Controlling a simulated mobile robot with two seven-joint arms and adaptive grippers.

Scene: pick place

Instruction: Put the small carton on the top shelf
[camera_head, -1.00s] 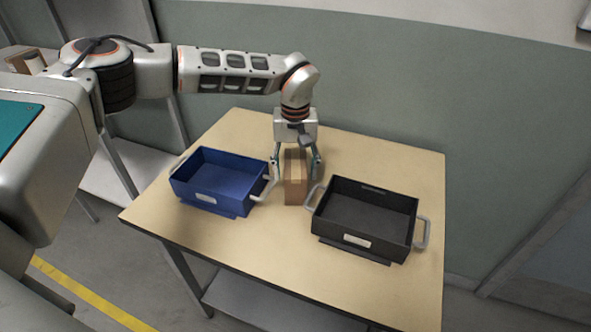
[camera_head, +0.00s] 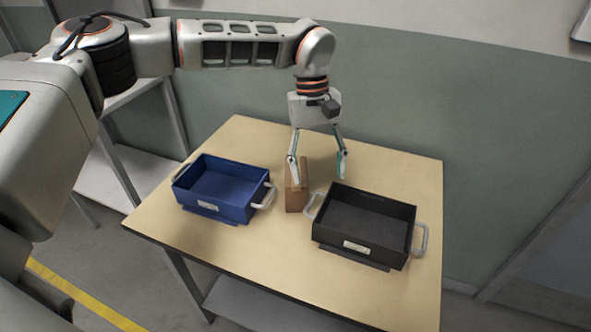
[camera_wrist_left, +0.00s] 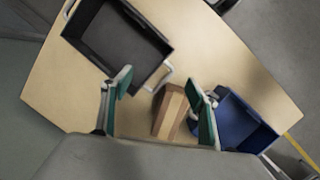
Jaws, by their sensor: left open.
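The small brown carton (camera_head: 297,197) stands on the table between the blue crate and the black crate. It also shows in the left wrist view (camera_wrist_left: 170,113), with a paler strip of tape. My left gripper (camera_head: 318,177) is open and empty, with its fingers pointing down. One finger partly covers the carton; the other hangs to its right, above the table. In the left wrist view the gripper (camera_wrist_left: 159,84) shows two spread green-backed fingers, with the carton below. A grey rack at the left has an upper shelf (camera_head: 128,92) and a lower one. My right gripper is not visible.
The blue crate (camera_head: 222,163) with grey handles stands left of the carton. The black crate (camera_head: 411,232) stands close on its right, its handle near the carton. The wooden table (camera_head: 240,275) is bare at the front and back. A wall stands behind it.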

